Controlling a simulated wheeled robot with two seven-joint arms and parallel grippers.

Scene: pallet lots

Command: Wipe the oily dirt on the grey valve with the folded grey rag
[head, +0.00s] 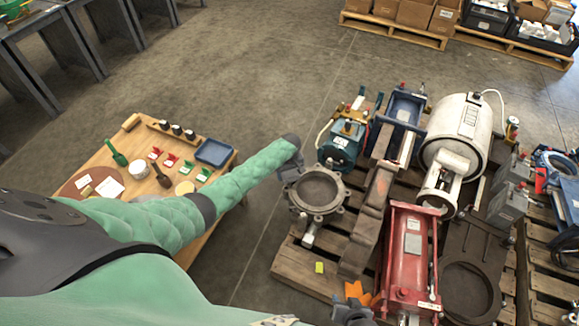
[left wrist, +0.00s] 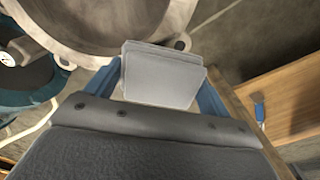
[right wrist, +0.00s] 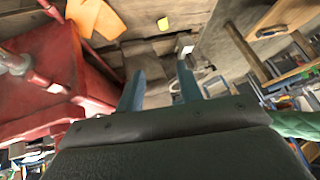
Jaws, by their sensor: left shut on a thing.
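The grey valve (head: 318,191) is a round flanged ring on the pallet's near left corner, with bolt lugs around its rim. It also shows at the upper left of the left wrist view (left wrist: 95,52). Its inner face looks brownish; I cannot clearly tell the oily dirt from its worn surface. My left gripper (head: 294,168) is at the valve's upper left rim. It is shut on the folded grey rag (left wrist: 160,76), which lies close to the rim; contact is unclear. My right gripper (right wrist: 160,92) is open and empty, low beside the red machine.
The red machine (head: 408,250) stands right of my right gripper, with an orange object (head: 358,292) near it. A blue-green motor (head: 341,147) stands just behind the valve. A wooden table (head: 120,150) with small tools is at left. Floor between table and pallet is clear.

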